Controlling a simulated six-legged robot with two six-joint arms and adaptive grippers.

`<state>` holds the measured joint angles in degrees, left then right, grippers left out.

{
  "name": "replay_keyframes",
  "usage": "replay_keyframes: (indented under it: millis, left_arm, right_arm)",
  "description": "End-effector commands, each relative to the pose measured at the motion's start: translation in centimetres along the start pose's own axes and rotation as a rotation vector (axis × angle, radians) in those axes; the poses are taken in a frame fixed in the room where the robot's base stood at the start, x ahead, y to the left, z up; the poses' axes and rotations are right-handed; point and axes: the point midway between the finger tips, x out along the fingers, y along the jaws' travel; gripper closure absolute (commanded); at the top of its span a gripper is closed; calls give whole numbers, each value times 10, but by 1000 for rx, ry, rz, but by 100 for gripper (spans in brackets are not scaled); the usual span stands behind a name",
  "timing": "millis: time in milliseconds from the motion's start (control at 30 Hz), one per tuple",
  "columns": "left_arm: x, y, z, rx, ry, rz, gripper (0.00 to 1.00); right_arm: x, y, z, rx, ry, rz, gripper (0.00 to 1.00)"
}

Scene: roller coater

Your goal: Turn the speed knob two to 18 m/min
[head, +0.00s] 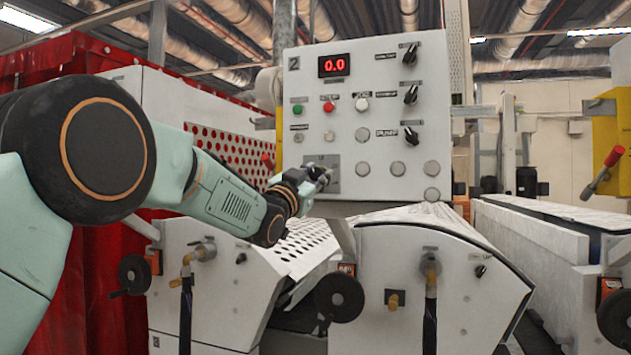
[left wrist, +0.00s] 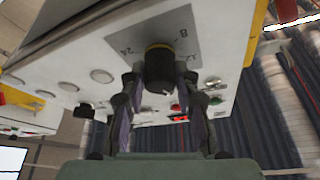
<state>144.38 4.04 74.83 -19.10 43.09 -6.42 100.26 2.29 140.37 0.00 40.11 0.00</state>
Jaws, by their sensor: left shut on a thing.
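A white control panel (head: 370,70) marked 2 carries a red display (head: 334,66) that reads 0.0. The speed knob sits on a grey scale plate (head: 330,168) at the panel's lower left, mostly hidden by my gripper in the head view. In the left wrist view the knob (left wrist: 159,62) is black and round, and the plate (left wrist: 135,35) shows 24, 8 and 12. My left gripper (head: 320,175) has its fingers on both sides of the knob, shut on it; the fingers also show in the left wrist view (left wrist: 159,78). My right gripper is out of view.
Above the knob are a green button (head: 297,109), a red button (head: 329,107) and a white button (head: 362,105). Black selector switches (head: 410,95) line the panel's right side. White roller housings (head: 440,270) with black handwheels (head: 339,297) stand below.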

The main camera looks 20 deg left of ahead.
Motion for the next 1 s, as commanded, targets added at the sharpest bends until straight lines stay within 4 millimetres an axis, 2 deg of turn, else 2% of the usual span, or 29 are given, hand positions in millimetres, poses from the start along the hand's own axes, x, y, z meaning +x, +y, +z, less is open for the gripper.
replay_keyframes:
  millis: [267,600,1000]
  left_arm:
    - [0,-1,1,242,-6,102,100]
    - [1,-2,0,527,-6,221,100]
    - [1,-2,0,751,-5,315,100]
  right_arm:
    - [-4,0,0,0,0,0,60]
    - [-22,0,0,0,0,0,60]
    - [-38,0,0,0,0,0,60]
